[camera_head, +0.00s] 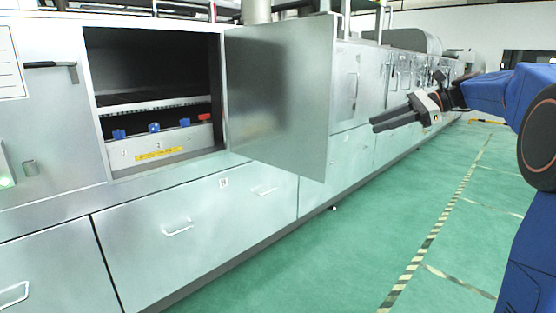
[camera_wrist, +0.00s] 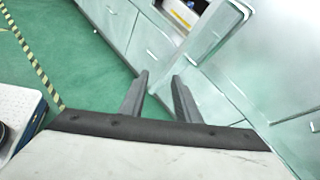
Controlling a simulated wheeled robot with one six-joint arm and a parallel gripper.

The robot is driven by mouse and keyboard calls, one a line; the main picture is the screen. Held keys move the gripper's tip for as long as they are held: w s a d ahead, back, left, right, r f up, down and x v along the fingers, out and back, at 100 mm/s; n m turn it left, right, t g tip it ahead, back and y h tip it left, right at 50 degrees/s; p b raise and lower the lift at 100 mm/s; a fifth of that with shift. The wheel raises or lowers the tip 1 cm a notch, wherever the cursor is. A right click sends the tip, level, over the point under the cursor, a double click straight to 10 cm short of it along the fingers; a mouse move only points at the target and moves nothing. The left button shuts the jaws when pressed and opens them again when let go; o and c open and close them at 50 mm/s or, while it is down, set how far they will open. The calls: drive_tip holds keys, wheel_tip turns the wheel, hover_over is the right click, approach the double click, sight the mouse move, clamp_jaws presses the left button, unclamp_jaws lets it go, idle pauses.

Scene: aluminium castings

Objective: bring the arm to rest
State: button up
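My gripper (camera_head: 390,119) is held out in the air on the right side of the head view, pointing left toward the line of metal cabinets. Its two dark fingers also show in the wrist view (camera_wrist: 160,85), with a clear gap between them and nothing in it. My blue arm (camera_head: 492,94) reaches in from the right edge of the head view. The gripper appears apart from the cabinets and touches nothing that I can see.
An open cabinet door (camera_head: 278,95) stands out from the metal cabinet, left of my gripper. Drawers (camera_head: 200,240) below look shut. The green floor (camera_head: 400,220) with striped tape is clear.

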drive_tip(key=s+a+f+n+h, duration=0.35)
drive_tip(key=s+f, duration=0.25)
drive_tip(key=s, duration=0.4)
drive_tip(key=s+a+f+n+h, duration=0.35)
drive_tip(key=s+f, duration=0.25)
drive_tip(key=s, duration=0.4)
drive_tip(key=s+d+f+n+h, duration=0.1)
drive_tip(key=s+f+n+h, duration=0.1)
drive_tip(key=s+f, duration=0.4)
drive_tip(key=s+d+f+n+t+h, duration=0.1)
drive_tip(key=s+d+f+n, duration=0.1)
drive_tip(key=s+f+n, duration=0.2)
drive_tip(key=s+d+f+n+h, duration=0.2)
drive_tip(key=s+f+n, duration=0.2)
drive_tip(key=s+f, duration=0.4)
drive_tip(key=s, duration=0.3)
drive_tip(key=shift+f+t+h, duration=0.15)
drive_tip(key=shift+t+h, duration=0.15)
